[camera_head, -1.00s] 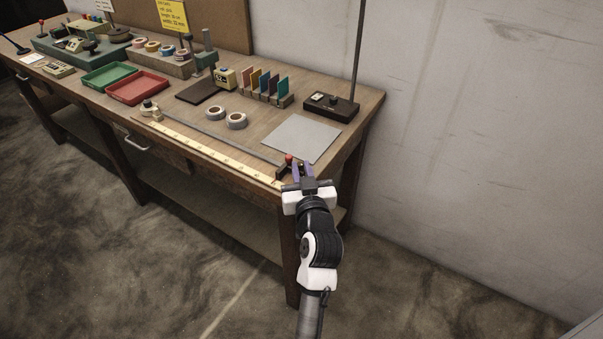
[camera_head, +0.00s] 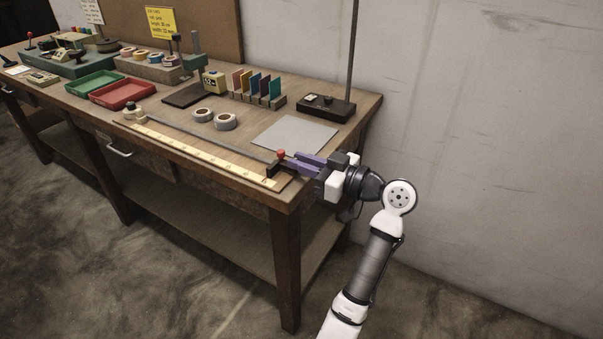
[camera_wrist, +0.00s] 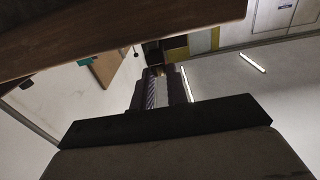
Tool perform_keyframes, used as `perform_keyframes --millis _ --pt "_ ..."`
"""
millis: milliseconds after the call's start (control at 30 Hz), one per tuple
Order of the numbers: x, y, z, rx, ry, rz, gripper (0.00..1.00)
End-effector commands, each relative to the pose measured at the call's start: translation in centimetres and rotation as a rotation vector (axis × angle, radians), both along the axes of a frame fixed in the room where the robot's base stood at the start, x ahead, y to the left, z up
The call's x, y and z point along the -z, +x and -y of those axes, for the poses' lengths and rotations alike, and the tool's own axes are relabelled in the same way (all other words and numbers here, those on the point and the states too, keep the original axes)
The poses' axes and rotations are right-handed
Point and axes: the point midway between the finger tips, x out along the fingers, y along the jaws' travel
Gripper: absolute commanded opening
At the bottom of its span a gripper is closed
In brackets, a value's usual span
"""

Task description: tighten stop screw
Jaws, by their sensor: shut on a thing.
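The stop (camera_head: 274,170) is a small dark block with a red knob (camera_head: 281,154) on top. It sits at the right end of the scale bar (camera_head: 205,152), near the front right corner of the workbench. My gripper (camera_head: 295,165) has purple fingers and reaches in level from the right, with its tips against the right side of the stop. It is shut on the stop screw, which the fingers mostly hide. In the wrist view, a dark block (camera_wrist: 152,52) lies beyond the fingertips, with a small brass-coloured bit (camera_wrist: 157,68) between them.
A grey sheet (camera_head: 296,134) lies behind my gripper, and a black stand base with a rod (camera_head: 326,107) is farther back. Two tape rolls (camera_head: 214,119), a red tray (camera_head: 122,92) and a green tray (camera_head: 91,84) lie left. The bench edge (camera_head: 285,200) is just below my gripper.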

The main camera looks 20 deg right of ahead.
Motion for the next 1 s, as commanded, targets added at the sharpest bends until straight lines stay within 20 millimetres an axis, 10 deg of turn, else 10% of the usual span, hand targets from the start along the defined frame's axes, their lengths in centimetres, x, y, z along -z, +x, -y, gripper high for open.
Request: perform_keyframes --millis 1000 --pt "0.5 1.6 0.8 -0.779 -0.002 -0.006 0.0"
